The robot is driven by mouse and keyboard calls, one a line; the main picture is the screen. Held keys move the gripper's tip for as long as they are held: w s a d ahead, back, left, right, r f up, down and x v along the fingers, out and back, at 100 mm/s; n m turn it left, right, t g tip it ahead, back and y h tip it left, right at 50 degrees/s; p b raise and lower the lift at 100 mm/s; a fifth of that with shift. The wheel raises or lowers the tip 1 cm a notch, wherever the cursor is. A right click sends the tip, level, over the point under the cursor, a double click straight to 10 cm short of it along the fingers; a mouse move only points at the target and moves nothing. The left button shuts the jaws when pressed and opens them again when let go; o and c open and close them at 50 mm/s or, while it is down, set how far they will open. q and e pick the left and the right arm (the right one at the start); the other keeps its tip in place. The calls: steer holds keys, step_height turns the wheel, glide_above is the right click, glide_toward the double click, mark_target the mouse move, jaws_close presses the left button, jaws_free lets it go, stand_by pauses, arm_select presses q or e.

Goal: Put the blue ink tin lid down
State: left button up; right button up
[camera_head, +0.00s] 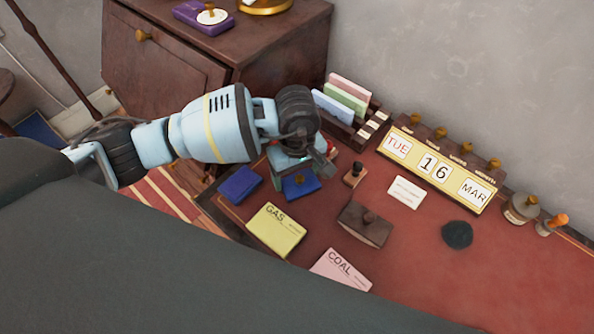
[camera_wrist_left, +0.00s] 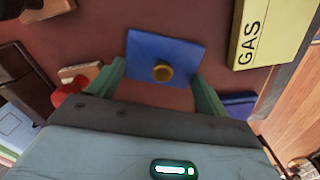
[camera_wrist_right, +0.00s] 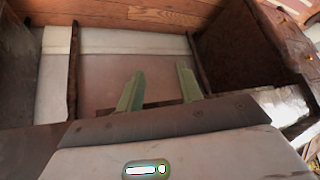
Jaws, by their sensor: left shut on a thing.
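The blue ink tin lid (camera_head: 302,189) is a flat blue plate with a round brass knob. My left gripper (camera_head: 293,165) is shut on it, and in the left wrist view the lid (camera_wrist_left: 150,48) sits between the two fingertips (camera_wrist_left: 160,78). The lid is over the red desk top; I cannot tell whether it touches it. A second blue piece, probably the ink tin (camera_head: 240,184), lies just left of the lid and shows partly behind a finger in the left wrist view (camera_wrist_left: 238,104). My right gripper (camera_wrist_right: 160,90) is open and empty, away from the desk.
A yellow GAS card (camera_head: 276,230) and a pink COAL card (camera_head: 341,269) lie in front. A stamp (camera_head: 353,174), a brown blotter (camera_head: 365,224), a letter rack (camera_head: 345,120) and a date display (camera_head: 437,168) are to the right. Bare red desk shows between them.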

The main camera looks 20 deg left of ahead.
arm_select(q)
steer(key=o, duration=1)
steer(key=shift+r, duration=0.25)
step_height(320, 180, up, 12)
steer(key=shift+f, duration=0.15)
